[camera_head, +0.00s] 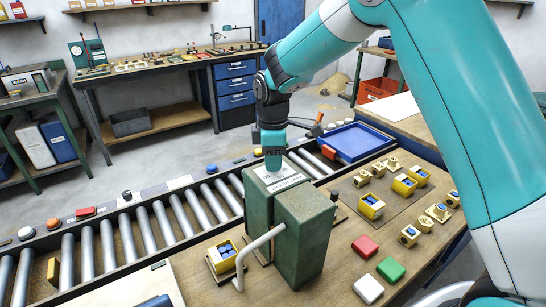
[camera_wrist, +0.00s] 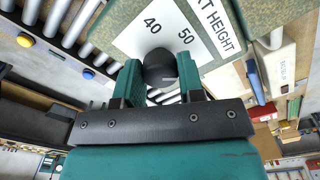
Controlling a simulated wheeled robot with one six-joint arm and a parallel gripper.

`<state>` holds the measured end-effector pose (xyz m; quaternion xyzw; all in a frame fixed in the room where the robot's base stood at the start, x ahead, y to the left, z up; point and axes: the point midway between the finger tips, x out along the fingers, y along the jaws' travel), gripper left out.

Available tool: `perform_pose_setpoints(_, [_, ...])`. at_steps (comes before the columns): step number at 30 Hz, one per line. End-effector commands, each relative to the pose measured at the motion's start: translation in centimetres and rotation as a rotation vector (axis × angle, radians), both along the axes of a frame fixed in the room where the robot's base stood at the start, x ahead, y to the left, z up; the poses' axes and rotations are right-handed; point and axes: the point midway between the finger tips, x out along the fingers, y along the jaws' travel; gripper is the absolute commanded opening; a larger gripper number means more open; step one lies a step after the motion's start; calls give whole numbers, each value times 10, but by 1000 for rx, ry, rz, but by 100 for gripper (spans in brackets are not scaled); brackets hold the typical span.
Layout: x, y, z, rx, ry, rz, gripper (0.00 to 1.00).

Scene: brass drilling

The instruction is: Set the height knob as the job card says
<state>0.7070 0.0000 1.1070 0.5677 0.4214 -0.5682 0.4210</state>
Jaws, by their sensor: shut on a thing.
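The height knob (camera_wrist: 159,68) is black and round in the wrist view. It sits on a white scale plate (camera_wrist: 135,40) printed with 40, 50 and the partly cut-off word HEIGHT. My gripper (camera_wrist: 160,80) is shut on the knob, one green finger on each side. A short pale line shows on the knob, but I cannot tell which value it marks. In the head view my gripper (camera_head: 272,160) points down at the top of the green machine (camera_head: 305,235), where the pale plate (camera_head: 285,184) shows; the knob is hidden there. I cannot make out the job card.
A roller conveyor (camera_head: 145,230) runs behind the machine, and a bent light handle (camera_head: 258,243) sticks out at its front. Yellow boxes (camera_head: 371,206), brass parts and red, green and white blocks (camera_head: 390,269) lie to the right. A blue tray (camera_head: 355,142) stands behind.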

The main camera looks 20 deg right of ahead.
Motion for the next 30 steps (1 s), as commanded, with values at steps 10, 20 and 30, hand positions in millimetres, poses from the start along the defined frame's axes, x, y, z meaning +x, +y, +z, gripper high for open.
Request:
perform_pose_setpoints(10, [1,0,1,0,-3,-260,12])
perform_pose_setpoints(20, [1,0,1,0,-4,-383,12])
perform_pose_setpoints(30, [1,0,1,0,-4,-404,12])
